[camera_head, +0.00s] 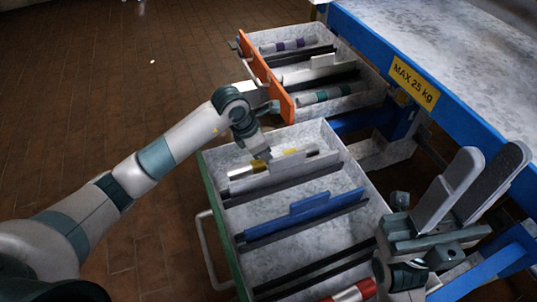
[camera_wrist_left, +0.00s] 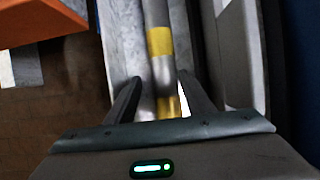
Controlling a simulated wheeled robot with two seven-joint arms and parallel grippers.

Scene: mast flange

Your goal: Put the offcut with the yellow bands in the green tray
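The offcut with the yellow bands (camera_head: 241,172) is a thin silvery rod in the far compartment of the drawer-like tray with the green front (camera_head: 221,233). It shows in the left wrist view (camera_wrist_left: 158,45), running lengthwise between the fingers. My left gripper (camera_wrist_left: 160,82) is open, its fingers on either side of the rod, with a narrow gap visible at the left finger. Whether the right finger touches is unclear. In the head view my left arm partly hides the rod. My right gripper (camera_head: 469,190) is open and empty at the right.
An orange-fronted tray (camera_head: 264,77) behind holds purple-banded (camera_head: 288,44) and green-banded (camera_head: 326,94) offcuts. A red-banded offcut (camera_head: 351,292) lies in the green-fronted tray's near end. A blue divider (camera_head: 312,209) stands mid-tray. The blue-edged bench (camera_head: 465,50) stands at right.

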